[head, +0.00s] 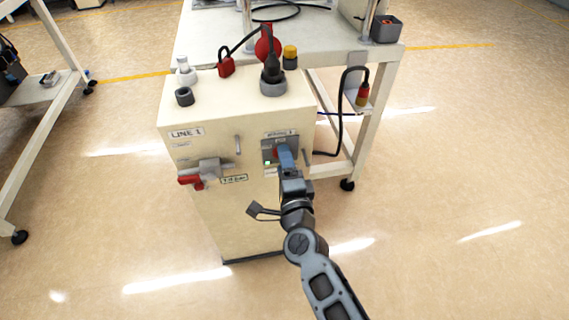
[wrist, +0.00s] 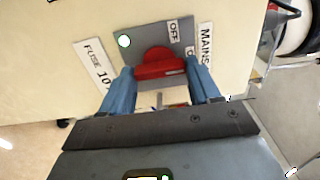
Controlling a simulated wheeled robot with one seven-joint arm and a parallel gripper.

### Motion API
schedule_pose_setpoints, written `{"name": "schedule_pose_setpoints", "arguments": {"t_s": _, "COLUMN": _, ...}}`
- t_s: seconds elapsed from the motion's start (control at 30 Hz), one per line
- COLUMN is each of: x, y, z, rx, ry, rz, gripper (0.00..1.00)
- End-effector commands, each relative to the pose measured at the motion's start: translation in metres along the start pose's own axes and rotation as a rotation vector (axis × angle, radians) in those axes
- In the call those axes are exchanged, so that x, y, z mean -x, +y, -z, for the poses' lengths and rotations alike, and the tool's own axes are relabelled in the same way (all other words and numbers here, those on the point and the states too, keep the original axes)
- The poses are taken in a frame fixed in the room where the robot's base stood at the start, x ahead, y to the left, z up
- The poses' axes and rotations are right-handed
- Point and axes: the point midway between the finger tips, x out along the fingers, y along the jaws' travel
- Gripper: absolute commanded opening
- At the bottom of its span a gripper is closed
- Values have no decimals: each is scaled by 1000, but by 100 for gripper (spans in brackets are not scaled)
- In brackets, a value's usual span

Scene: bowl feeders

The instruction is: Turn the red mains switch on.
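The red mains switch (wrist: 158,63) is a round knob with a raised bar on a grey plate (wrist: 146,39). In the wrist view the bar lies almost level across the picture, below an OFF label (wrist: 174,32). A second label beside it is partly hidden by a finger. My gripper (wrist: 162,78) has its two blue fingers apart, one at each end of the bar; I cannot tell whether they touch it. In the head view my gripper (head: 284,157) is at the cabinet front and covers part of the red switch (head: 275,153).
The cream cabinet (head: 225,125) has a grey valve with a red handle (head: 190,181) left of the switch. A red padlock (head: 226,67) and dark fittings are on its top. A table (head: 390,55) stands behind; a black cable hangs at the right. Floor right of my arm is clear.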

Motion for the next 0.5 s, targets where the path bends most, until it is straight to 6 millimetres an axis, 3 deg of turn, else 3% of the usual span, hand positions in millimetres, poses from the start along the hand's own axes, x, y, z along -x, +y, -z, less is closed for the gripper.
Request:
{"name": "schedule_pose_setpoints", "arguments": {"t_s": 0.1, "x": 0, "y": 1, "z": 1, "rx": -2, "ry": 2, "rz": -1, "gripper": 72}}
{"name": "schedule_pose_setpoints", "arguments": {"t_s": 0.37, "x": 1, "y": 0, "z": 0, "rx": -1, "ry": 0, "rz": -1, "gripper": 72}}
{"name": "schedule_pose_setpoints", "arguments": {"t_s": 0.5, "x": 13, "y": 1, "z": 0, "rx": 0, "ry": 0, "rz": -3, "gripper": 72}}
